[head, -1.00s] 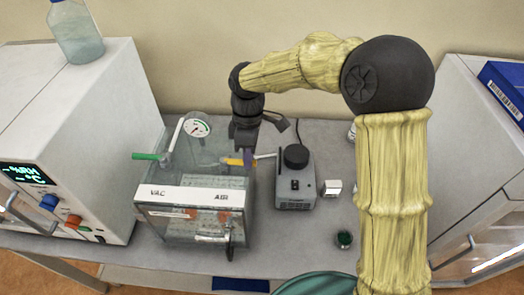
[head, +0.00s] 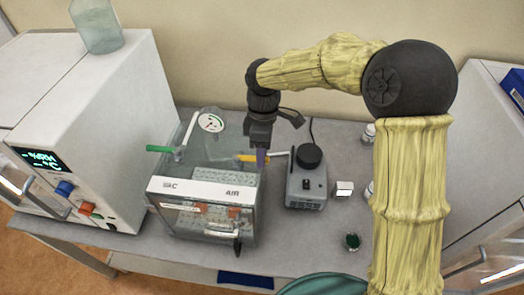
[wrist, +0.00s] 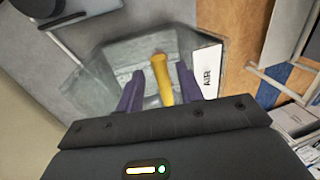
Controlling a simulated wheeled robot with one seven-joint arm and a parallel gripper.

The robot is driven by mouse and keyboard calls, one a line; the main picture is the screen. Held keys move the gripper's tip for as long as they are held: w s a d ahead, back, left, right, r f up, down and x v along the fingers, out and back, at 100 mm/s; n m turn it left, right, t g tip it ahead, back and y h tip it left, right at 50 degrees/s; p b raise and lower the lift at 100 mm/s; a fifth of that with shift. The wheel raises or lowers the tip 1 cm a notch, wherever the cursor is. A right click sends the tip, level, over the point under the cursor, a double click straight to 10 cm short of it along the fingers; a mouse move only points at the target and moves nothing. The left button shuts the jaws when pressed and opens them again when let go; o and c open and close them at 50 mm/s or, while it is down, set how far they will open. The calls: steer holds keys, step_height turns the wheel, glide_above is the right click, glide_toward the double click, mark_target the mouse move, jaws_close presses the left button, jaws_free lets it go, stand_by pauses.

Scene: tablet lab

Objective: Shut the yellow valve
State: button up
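The yellow valve handle (head: 245,158) is on the right side of the clear box's top in the head view, below the gauge. In the wrist view the yellow handle (wrist: 162,78) lies between the two purple fingers, with gaps on both sides. My gripper (wrist: 157,90) is open around or just above it; I cannot tell its exact height. In the head view my gripper (head: 261,157) points down at the handle's right end. The clear box (head: 207,222) has a white front strip marked AIR. A green handle (head: 160,149) is on its left.
A grey pump (head: 306,188) with a black knob stands close right of the box. A white oven (head: 85,120) stands at the left. A small white block (head: 344,188) and a dark green-topped jar (head: 352,241) are on the bench. A pressure gauge (head: 211,122) rises behind the box.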

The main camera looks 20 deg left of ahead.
steer(key=w+r+b, duration=0.2)
steer(key=w+r, duration=0.1)
steer(key=r, duration=1.4)
steer(key=shift+a+b, duration=0.4)
steer(key=shift+w, duration=0.15)
steer(key=w+d+f+m+t+b, duration=0.25)
steer(key=d+f+m, duration=0.85)
steer(key=d+f, duration=0.55)
steer(key=s+d+f+m+t+b, duration=0.1)
steer(key=s+d+f+m, duration=0.3)
steer(key=d, duration=0.5)
steer(key=s+d+f+m+t+b, duration=0.1)
steer(key=s+d+f+m+b, duration=0.1)
steer(key=s+d+f+m, duration=0.2)
steer(key=s+d+m, duration=0.2)
steer(key=s+d, duration=0.1)
steer(key=d, duration=0.1)
steer(key=shift+d+f+y, duration=0.3)
steer(key=shift+d, duration=0.1)
